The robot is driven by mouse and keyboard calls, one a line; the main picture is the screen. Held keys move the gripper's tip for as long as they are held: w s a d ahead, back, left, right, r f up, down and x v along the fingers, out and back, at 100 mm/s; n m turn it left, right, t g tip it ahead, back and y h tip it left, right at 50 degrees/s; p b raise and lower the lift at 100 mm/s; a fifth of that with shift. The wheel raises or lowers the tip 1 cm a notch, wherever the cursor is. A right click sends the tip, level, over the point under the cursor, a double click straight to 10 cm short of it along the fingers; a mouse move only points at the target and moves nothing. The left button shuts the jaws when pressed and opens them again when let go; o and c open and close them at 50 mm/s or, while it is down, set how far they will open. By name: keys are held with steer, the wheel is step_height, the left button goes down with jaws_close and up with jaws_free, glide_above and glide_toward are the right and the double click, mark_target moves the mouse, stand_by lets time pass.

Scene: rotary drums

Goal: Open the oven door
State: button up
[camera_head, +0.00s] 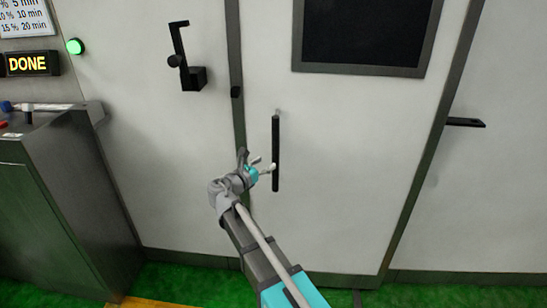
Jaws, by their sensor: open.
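The oven door (335,120) is a large white panel with a dark window (365,32) at its top. It looks shut in its grey frame. A black vertical bar handle (276,150) stands near the door's left edge. My gripper (268,167) is open, with its fingertips at the lower half of the handle. I cannot tell whether the fingers touch the handle or sit around it. A black latch lever (187,70) is on the white panel left of the door.
A dark console (70,190) stands at the left. A "DONE" sign (28,63) and a lit green lamp (75,46) are on the wall above it. Another black handle (466,122) is on the panel at the right. The green floor (200,268) shows along the bottom.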

mark_target(273, 158)
steer(key=shift+x, duration=2.85)
jaws_close()
steer(key=shift+a, duration=0.3)
steer(key=shift+d, duration=0.25)
